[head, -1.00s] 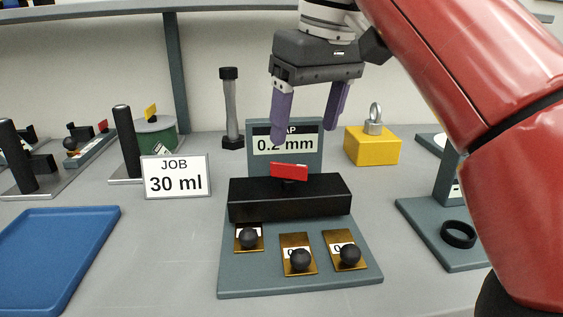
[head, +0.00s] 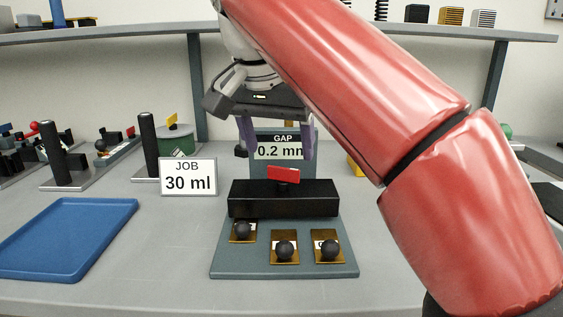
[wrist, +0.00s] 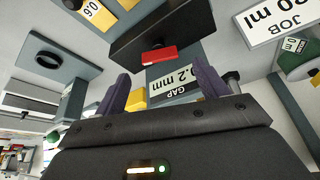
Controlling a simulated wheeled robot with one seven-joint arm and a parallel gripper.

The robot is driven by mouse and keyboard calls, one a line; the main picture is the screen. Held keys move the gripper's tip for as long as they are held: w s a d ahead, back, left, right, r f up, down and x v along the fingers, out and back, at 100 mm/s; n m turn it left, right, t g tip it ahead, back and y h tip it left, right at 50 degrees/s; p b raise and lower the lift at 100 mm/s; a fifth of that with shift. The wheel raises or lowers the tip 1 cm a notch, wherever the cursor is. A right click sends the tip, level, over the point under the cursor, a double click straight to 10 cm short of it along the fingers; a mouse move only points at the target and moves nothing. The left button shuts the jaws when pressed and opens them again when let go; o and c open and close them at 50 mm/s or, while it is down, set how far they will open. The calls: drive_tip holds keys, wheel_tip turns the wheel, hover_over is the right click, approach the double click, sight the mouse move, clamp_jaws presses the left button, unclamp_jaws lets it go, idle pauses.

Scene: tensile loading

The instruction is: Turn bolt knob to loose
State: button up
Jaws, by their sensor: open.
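A red bar-shaped knob (head: 283,175) sits on top of a black block (head: 283,198) on a grey-green base plate (head: 230,262). It also shows in the wrist view (wrist: 159,54), ahead of the fingers. I see no loose or tight mark on it. Behind the block stands a sign (head: 280,148) reading GAP 0.2 mm, partly covered by a finger. My gripper (head: 277,153) is open and empty, with its two purple fingers pointing down near the sign, above and behind the knob. In the wrist view my gripper (wrist: 161,85) has its fingers apart, not touching the knob.
Three brass plates with black ball knobs (head: 285,250) lie at the front of the base plate. A JOB 30 ml sign (head: 188,178) and a blue tray (head: 68,238) stand left. A yellow block (head: 355,167) is mostly hidden behind my arm. A shelf (head: 120,36) runs above.

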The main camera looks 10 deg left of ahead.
sight(283, 168)
drive_tip(key=shift+x, duration=2.4)
drive_tip(key=c, duration=1)
drive_tip(key=shift+d+n+y, duration=0.15)
drive_tip(key=shift+n+y, duration=0.75)
drive_tip(key=shift+n, duration=1.4)
drive_tip(key=o, duration=1)
drive_tip(key=v, duration=0.7)
drive_tip(key=shift+r, duration=0.4)
